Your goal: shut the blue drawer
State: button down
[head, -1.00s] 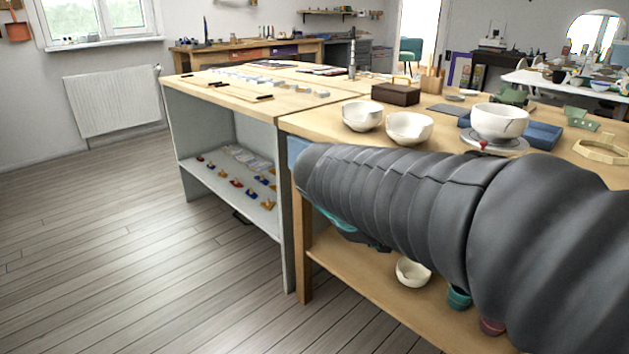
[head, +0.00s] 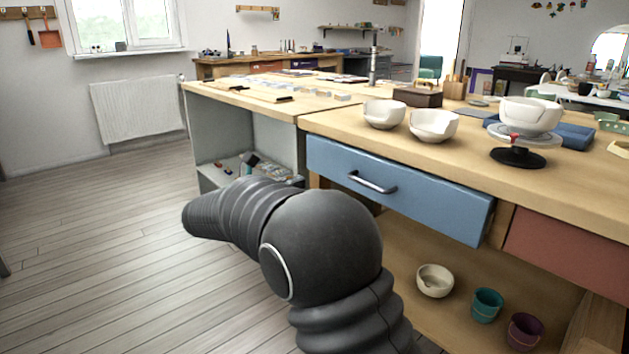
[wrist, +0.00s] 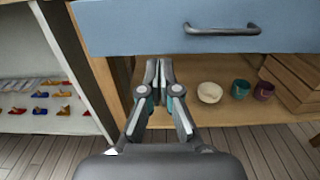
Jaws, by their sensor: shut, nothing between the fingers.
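The blue drawer (head: 430,198) is under the front edge of the wooden workbench, with a dark bar handle (head: 372,182) on its front. Its right end shows some thickness and seems to stand a little out from the bench; how far, I cannot tell. The wrist view shows the blue front (wrist: 140,28) and handle (wrist: 222,29) close up at the top. My gripper (wrist: 158,66) is shut and empty, its fingertips just below the drawer's lower edge in that picture, left of the handle. Contact is not visible. In the head view my arm hides the fingers.
A red drawer (head: 570,250) is to the right. The lower shelf holds a cream bowl (head: 434,281), a teal cup (head: 487,305) and a purple cup (head: 524,332). Cracked white bowls (head: 433,125) stand on the bench top. The wooden floor (head: 100,240) at left is clear.

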aim_at(343, 166)
jog(key=b+x, duration=0.1)
jog(key=x, duration=1.2)
jog(key=shift+d, duration=0.15)
jog(key=shift+w, duration=0.1)
